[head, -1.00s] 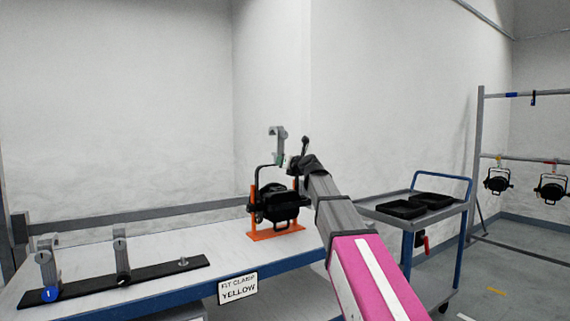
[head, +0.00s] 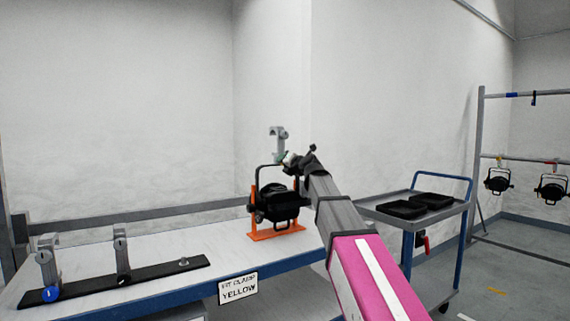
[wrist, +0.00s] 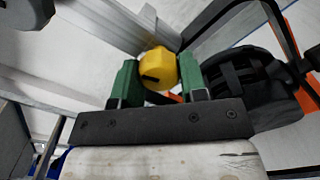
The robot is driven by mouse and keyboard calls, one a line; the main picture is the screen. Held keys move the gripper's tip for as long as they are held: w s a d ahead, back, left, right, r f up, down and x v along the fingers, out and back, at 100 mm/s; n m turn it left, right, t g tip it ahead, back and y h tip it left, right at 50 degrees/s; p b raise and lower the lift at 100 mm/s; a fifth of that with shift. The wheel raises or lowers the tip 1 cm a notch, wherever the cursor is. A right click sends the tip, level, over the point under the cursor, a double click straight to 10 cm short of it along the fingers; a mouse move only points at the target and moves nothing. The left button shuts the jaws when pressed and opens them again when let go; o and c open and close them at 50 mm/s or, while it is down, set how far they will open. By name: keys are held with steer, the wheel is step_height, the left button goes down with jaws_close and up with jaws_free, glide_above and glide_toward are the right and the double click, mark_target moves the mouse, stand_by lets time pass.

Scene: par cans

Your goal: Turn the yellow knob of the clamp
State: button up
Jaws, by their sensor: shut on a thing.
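The yellow knob (wrist: 158,68) is between the two green fingers of my gripper (wrist: 157,78) in the wrist view, and the gripper is shut on it. A dark slot or mark shows on the knob's face. The grey hook clamp (head: 277,140) stands upright on top of the black lamp's yoke in the head view. The black par can (head: 278,204) sits in an orange stand (head: 275,234) on the bench. In the head view my gripper (head: 285,158) is at the clamp's lower end, and the knob is hidden there.
A black rail (head: 118,281) with two more grey clamps lies on the bench (head: 190,245) at left. A sign (head: 238,288) on the bench edge reads "FIT CLAMP YELLOW". A trolley (head: 383,207) with black trays stands at right, before a rack with hanging lamps.

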steer(key=shift+f, duration=0.1)
steer(key=o, duration=0.9)
steer(key=v, duration=1.1)
steer(key=shift+w, duration=0.1)
steer(key=shift+d, duration=0.1)
